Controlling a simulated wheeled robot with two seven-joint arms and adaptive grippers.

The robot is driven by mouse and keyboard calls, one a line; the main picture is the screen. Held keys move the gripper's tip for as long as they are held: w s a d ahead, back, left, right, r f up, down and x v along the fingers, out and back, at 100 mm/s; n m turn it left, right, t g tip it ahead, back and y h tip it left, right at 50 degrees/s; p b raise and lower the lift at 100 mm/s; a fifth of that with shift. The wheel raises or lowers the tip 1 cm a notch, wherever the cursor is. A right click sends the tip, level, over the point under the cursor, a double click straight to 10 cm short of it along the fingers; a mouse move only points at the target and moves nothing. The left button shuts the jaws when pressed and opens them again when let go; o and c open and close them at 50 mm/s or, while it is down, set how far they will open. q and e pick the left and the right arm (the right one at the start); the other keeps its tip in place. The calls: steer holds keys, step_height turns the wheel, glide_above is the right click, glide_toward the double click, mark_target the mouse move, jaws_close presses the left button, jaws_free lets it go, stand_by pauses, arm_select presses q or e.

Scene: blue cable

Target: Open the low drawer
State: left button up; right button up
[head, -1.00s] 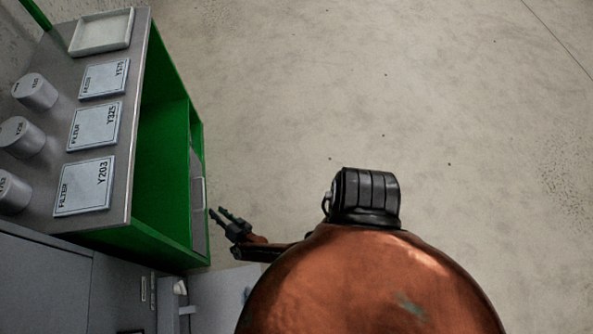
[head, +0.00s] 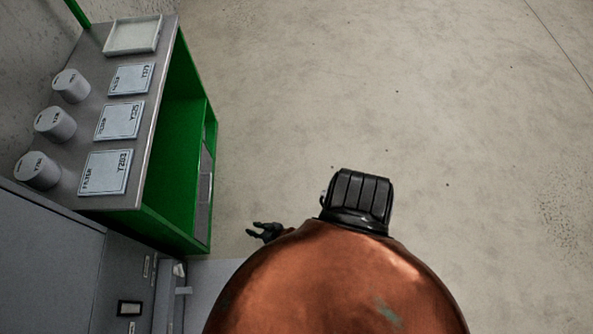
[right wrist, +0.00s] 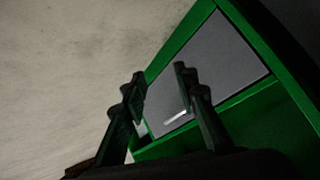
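The green cabinet (head: 183,120) stands at the left in the head view. Its low drawer has a grey front panel (head: 205,190), seen edge-on and looking flush with the green frame. In the right wrist view the grey panel (right wrist: 218,62) shows at a slant, with a light bar handle (right wrist: 178,117) partly behind one finger. My right gripper (head: 253,231) is to the right of the drawer front with a gap between them. In the right wrist view its two fingers (right wrist: 159,78) are apart with nothing held. My left gripper is not in view.
The cabinet top holds a white tray (head: 132,36), several filter plates (head: 105,172) and grey cylinders (head: 55,124). A grey unit (head: 50,245) stands at the lower left. The concrete floor (head: 400,100) to the right is clear.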

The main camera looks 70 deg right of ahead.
steer(key=s+f+n+g+y+p, duration=0.1)
steer(key=s+n+g+p, duration=0.3)
steer(key=s, duration=1.5)
steer(key=shift+s+a+f+g+p, duration=0.15)
steer(key=shift+s+f+g+p, duration=0.2)
steer(key=shift+p, duration=0.5)
steer(key=shift+w+r, duration=0.1)
steer(key=shift+r, duration=0.05)
